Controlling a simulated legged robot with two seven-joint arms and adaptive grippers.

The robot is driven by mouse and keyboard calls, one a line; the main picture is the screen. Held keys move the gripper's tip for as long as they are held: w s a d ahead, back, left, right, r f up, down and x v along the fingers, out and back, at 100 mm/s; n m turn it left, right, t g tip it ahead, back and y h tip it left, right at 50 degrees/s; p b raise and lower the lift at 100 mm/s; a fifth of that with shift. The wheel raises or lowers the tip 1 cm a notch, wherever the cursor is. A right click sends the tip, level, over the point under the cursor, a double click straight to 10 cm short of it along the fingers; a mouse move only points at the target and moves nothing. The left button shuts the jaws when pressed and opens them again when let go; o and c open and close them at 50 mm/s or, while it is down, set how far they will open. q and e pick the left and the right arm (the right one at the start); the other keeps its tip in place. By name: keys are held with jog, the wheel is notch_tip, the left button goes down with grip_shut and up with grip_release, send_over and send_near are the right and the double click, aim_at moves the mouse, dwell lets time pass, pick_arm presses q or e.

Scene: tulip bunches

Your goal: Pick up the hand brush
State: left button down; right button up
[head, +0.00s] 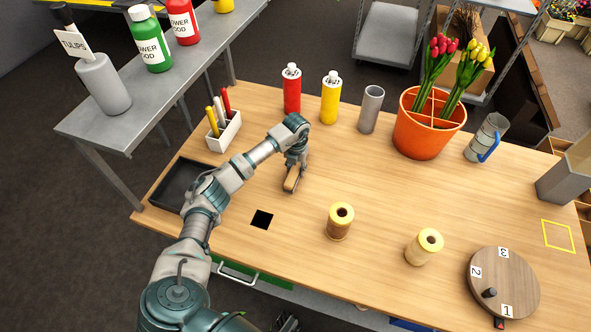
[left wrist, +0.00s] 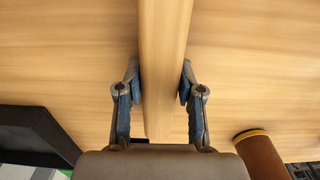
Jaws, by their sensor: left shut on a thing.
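The hand brush (head: 291,181) shows in the head view as a light wooden piece under my left gripper (head: 296,160), left of the middle of the table. In the left wrist view its long wooden handle (left wrist: 163,60) runs between the two fingers of my left gripper (left wrist: 160,88), which are shut on it from both sides. The bristles are not visible, and I cannot tell whether the brush touches the table.
A black tray (head: 166,200) and white pen holder (head: 224,133) stand left. Two spools (head: 340,222) (head: 424,247) and a round turntable (head: 518,283) stand right. Bottles (head: 330,100), a grey cylinder (head: 370,112) and an orange tulip pot (head: 425,140) line the back. The middle is clear.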

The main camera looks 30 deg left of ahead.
pick_arm(q)
jog(key=shift+a+r, duration=0.15)
jog(key=shift+a, duration=0.2)
jog(key=shift+a+r, duration=0.15)
jog(key=shift+r, duration=0.15)
notch_tip(320, 180, up, 2)
jog(key=shift+a+r+p, duration=0.1)
jog(key=shift+r+p, duration=0.15)
jog(key=shift+p, duration=0.05)
jog(key=s, duration=0.5)
jog(key=s+d+r+p, duration=0.1)
jog(key=s, duration=0.1)
jog(key=shift+s, duration=0.4)
jog(key=s, duration=0.7)
jog(key=shift+s+a+r, duration=0.15)
jog(key=shift+s+a, duration=0.15)
jog(key=shift+s, duration=0.1)
jog(key=shift+s+d, duration=0.15)
jog(key=shift+s, duration=0.1)
jog(key=shift+d+r, duration=0.1)
jog(key=shift+d, duration=0.05)
pick_arm(e)
jog(key=f, duration=0.4)
jog(key=shift+s+a+f, duration=0.1)
jog(key=shift+s+f, duration=0.25)
